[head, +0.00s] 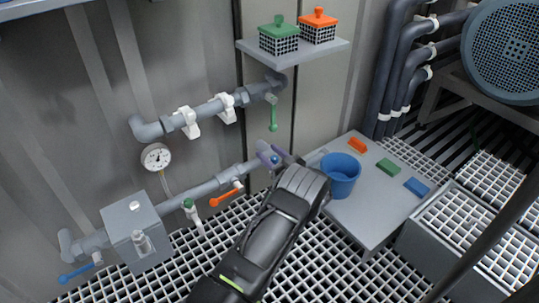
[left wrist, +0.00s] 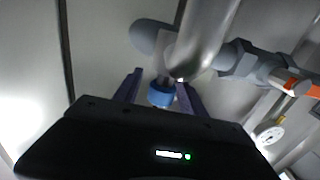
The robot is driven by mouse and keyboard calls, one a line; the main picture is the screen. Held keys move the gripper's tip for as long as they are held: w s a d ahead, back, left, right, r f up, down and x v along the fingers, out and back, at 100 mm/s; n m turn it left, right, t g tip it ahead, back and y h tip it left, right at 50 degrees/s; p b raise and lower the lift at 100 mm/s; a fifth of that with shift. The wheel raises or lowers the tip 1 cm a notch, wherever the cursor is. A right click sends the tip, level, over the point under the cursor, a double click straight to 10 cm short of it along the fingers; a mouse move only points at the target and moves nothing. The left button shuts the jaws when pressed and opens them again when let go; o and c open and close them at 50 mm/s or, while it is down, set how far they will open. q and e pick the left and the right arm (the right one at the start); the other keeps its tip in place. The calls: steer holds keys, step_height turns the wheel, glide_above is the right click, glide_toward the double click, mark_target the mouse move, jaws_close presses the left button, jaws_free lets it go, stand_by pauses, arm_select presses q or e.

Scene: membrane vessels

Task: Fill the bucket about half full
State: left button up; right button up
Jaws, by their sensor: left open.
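The blue bucket (head: 341,176) stands upright on the left part of a grey table in the head view. Its inside looks plain blue, and I cannot tell whether it holds water. My left gripper (head: 273,157) is open at the end of the wall pipe, left of the bucket. A small blue knob (head: 275,160) is between its fingers; in the left wrist view the blue knob (left wrist: 160,96) also sits between the two purple fingers, with no clear contact. A grey pipe (left wrist: 207,38) passes close above it. My right gripper is not in view.
Orange (head: 358,145), green (head: 388,167) and blue (head: 417,187) blocks lie on the table (head: 365,215). The lower pipe carries an orange lever (head: 227,194), a green-topped valve (head: 189,204) and a blue lever (head: 76,274). A gauge (head: 156,157) and a green handle (head: 273,119) are above.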

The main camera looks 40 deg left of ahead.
arm_select(q)
steer(key=shift+c, duration=0.6)
jaws_close()
steer(key=shift+w+r+m+t+h+p, duration=0.15)
steer(key=shift+m+t+h+p, duration=0.25)
steer(key=shift+m+t+p, duration=0.35)
steer(key=m+t+h+p, duration=0.1)
steer(key=t+p, duration=0.1)
steer(key=t, duration=0.1)
steer(key=shift+w+d+m, duration=0.1)
steer(key=shift+m, duration=0.25)
steer(key=m+t+h, duration=0.2)
steer(key=t, duration=0.1)
steer(key=m+t+h+p, duration=0.1)
steer(key=h, duration=0.1)
steer(key=shift+w+d+m, duration=0.25)
steer(key=shift+w+m, duration=0.05)
steer(key=shift+w+d+m+t+h, duration=0.2)
steer(key=shift+m+t+h, duration=0.55)
steer(key=shift+h, duration=0.35)
steer(key=shift+w+d+m+t+h, duration=0.1)
steer(key=shift+d+m+t+h, duration=0.1)
steer(key=shift+m+t+h, duration=0.6)
steer(key=shift+w+d+m+t+h, duration=0.15)
steer(key=shift+m+t+h, duration=0.25)
steer(key=shift+m+h, duration=0.75)
steer(key=shift+n+h, duration=0.25)
steer(key=shift+n, duration=0.05)
